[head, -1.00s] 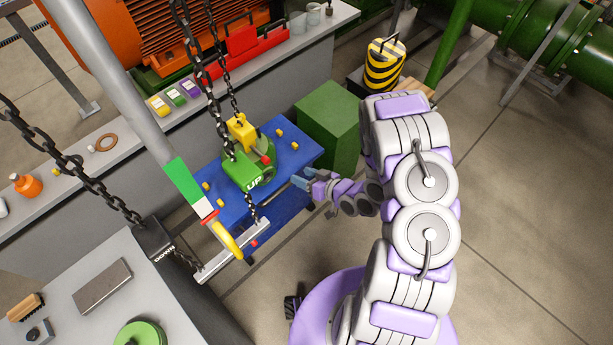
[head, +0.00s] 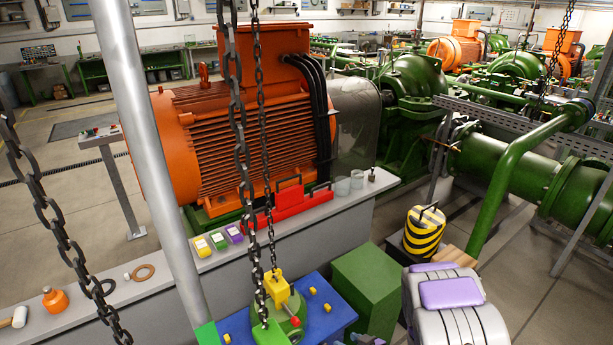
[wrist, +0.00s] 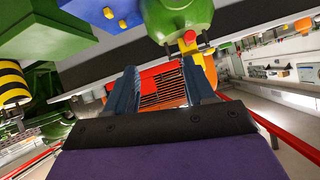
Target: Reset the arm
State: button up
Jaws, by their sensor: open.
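My gripper (wrist: 160,88) is open in the wrist view, its two blue-grey fingers spread with nothing between them. In the head view only the top of my white and purple arm (head: 455,308) shows at the bottom right, and the gripper is mostly cut off by the lower edge.
A green box (head: 368,285) and a yellow-black striped weight (head: 424,230) stand left of my arm. Chains (head: 240,130) and a grey pole (head: 150,150) cross the left side. A large orange motor (head: 245,140) stands behind the grey bench (head: 150,308).

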jog(key=w+d+r+g+h, duration=0.1)
jog(key=w+d+r+h, duration=0.1)
jog(key=d+r+h, duration=0.35)
jog(key=s+d+r+m+g+h, duration=0.35)
jog(key=s+d+r, duration=0.4)
jog(key=r, duration=0.45)
jog(key=s+a+r+g, duration=0.2)
jog(key=s+a+r, duration=0.2)
jog(key=s, duration=0.5)
jog(key=s+a+r+m+g+y, duration=0.1)
jog(key=s+a+r, duration=0.3)
jog(key=s, duration=0.6)
jog(key=s+a+r+g+y+b, duration=0.1)
jog(key=s+a+r+g, duration=0.2)
jog(key=s, duration=0.7)
notch_tip(320, 180, up, 2)
jog(key=shift+a+r+m+g, duration=0.1)
jog(key=shift+a+m+g, duration=0.25)
jog(key=shift+a, duration=0.2)
